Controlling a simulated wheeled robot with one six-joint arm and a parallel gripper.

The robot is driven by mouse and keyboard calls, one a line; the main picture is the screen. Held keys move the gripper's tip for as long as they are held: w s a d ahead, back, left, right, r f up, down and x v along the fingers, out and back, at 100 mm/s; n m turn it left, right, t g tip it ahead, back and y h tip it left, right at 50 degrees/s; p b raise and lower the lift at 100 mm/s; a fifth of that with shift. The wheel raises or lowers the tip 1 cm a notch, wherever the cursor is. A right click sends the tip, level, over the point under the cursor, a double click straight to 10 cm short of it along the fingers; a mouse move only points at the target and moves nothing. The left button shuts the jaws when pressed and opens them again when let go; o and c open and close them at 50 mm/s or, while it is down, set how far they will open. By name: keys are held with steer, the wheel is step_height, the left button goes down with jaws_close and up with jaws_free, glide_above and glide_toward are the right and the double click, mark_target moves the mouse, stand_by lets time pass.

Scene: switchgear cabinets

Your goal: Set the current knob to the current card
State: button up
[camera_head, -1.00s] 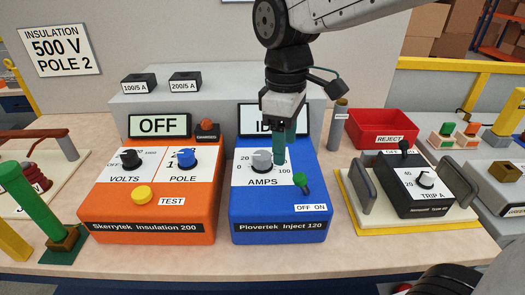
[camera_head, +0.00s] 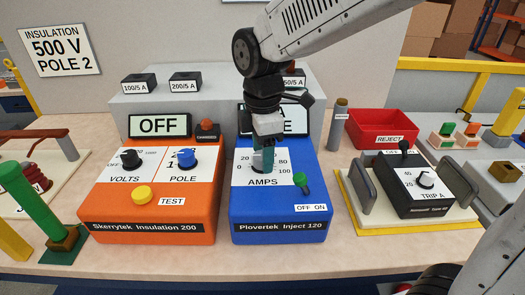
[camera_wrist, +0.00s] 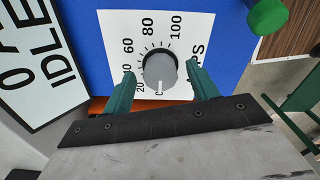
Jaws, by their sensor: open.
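The grey AMPS knob (camera_wrist: 160,70) sits on the white dial plate of the blue Plovertek Inject 120 box (camera_head: 245,205). In the wrist view its white pointer line faces the 0 end of the scale. My gripper (camera_wrist: 160,72) is open, with one green finger on each side of the knob and a small gap at each side. In the head view my gripper (camera_head: 263,162) comes down over the dial and hides most of the knob. The wall card (camera_head: 61,50) at the upper left reads INSULATION 500 V POLE 2.
A green-topped OFF/ON toggle (camera_head: 300,180) stands right of the dial. The display (camera_wrist: 45,65) reads IDLE. The orange Skerrytek box (camera_head: 150,220) is to the left, with its own knobs. The trip unit (camera_head: 415,185) and red REJECT bin (camera_head: 385,128) are to the right.

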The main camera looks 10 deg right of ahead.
steer(key=shift+f, duration=0.2)
steer(key=c, duration=1)
